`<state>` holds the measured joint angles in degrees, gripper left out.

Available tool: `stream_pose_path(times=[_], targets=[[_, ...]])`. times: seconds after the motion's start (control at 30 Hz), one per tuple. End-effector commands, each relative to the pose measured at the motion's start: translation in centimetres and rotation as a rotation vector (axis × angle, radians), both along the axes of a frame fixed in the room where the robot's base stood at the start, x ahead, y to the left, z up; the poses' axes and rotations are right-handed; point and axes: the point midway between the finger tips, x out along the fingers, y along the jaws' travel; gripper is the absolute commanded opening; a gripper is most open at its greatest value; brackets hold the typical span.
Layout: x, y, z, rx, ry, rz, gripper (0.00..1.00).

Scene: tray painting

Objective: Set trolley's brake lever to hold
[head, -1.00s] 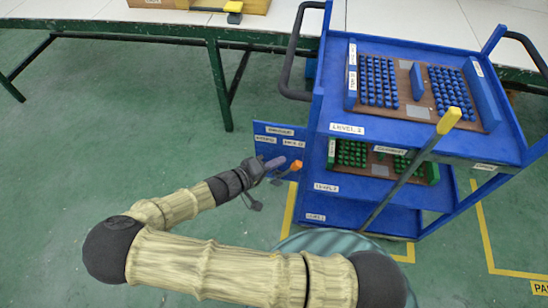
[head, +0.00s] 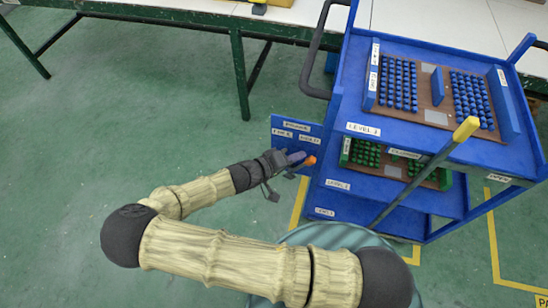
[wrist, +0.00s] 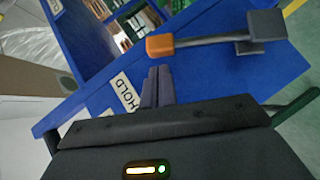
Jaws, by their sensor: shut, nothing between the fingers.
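The trolley (head: 345,185) is blue and stands right of my arm. Its brake lever is a grey bar with an orange knob (head: 310,161), seen low beside the trolley's labelled side plate (head: 297,126). In the wrist view the orange knob (wrist: 160,45) lies at the left end of the bar, and a grey block is at the right end. A HOLD label (wrist: 122,93) is left of my fingers. My gripper (head: 298,157) is shut and empty, its fingertips (wrist: 157,74) just below the knob in the wrist view. I cannot tell whether they touch it.
The trolley's upper shelf carries a brown tray (head: 437,122) of blue pieces; green pieces are on the shelf below. A yellow-tipped rod (head: 467,130) leans in front. A white bench (head: 280,20) with green legs stands behind. Green floor at left is clear.

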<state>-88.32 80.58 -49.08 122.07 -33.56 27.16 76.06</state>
Motion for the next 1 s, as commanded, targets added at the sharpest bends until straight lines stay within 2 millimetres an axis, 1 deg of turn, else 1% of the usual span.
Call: stream_pose_path(times=[0.03,0.17,0.2,0.5,0.6,0.73,1.0], targets=[[0.1,0.7,0.7,0.005,-0.001,-0.001,0.0],[0.4,2.5,1.8,0.006,-0.001,-0.003,0.0],[-0.3,3.2,1.9,0.006,-0.002,0.0,0.0],[-3.6,7.5,3.9,0.005,-0.001,-0.002,0.0],[-4.4,8.6,4.5,0.004,-0.002,-0.005,0.0],[-5.0,9.4,4.9,0.003,-0.001,-0.006,0.0],[-5.1,9.5,4.9,0.002,-0.001,-0.007,0.0]])
